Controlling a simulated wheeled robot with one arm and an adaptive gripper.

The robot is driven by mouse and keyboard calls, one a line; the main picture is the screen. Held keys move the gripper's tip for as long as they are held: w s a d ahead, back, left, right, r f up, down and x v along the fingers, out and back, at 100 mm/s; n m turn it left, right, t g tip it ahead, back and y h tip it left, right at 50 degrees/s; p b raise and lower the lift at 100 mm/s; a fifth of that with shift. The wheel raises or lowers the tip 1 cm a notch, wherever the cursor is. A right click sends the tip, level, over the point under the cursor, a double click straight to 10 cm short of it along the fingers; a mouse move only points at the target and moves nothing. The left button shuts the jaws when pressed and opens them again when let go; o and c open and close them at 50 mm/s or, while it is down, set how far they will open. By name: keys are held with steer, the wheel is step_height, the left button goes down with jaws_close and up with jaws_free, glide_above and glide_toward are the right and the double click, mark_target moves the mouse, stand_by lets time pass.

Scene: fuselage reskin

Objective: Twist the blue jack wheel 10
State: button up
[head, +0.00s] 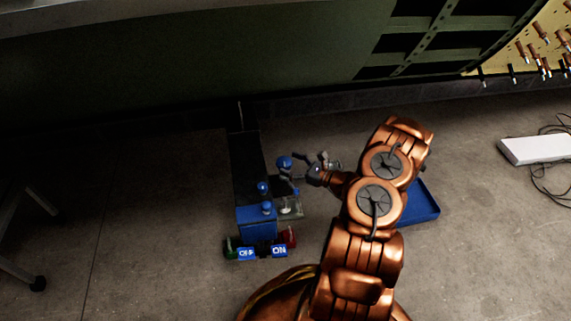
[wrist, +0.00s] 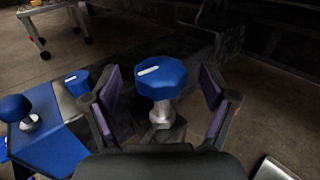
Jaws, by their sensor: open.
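The blue jack wheel (wrist: 162,77) is a faceted knob with a white mark on top, on a metal stem. In the wrist view it sits between the two fingers of my gripper (wrist: 160,100), with a gap on both sides. The fingers are open and have purple inner pads. In the head view the blue wheel (head: 284,162) stands at the right side of the dark jack base, just left of my gripper (head: 299,172).
A blue box (head: 257,221) with OFF and ON labels stands at the near end of the base. Smaller blue knobs (head: 263,188) are close by. A blue tray (head: 420,203) lies behind my arm. The green fuselage panel (head: 200,65) overhangs the far side.

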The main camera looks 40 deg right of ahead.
steer(key=shift+x, duration=1.1)
steer(key=c, duration=1.2)
steer(key=shift+o, duration=0.2)
steer(key=shift+w+r+m+h+p, duration=0.1)
steer(key=shift+r+m+h+p, duration=0.2)
steer(key=shift+p, duration=0.4)
steer(key=shift+d+f+t+h, duration=0.1)
steer(key=shift+f+t+h, duration=0.2)
steer(key=o, duration=1.2)
steer(key=shift+c, duration=0.2)
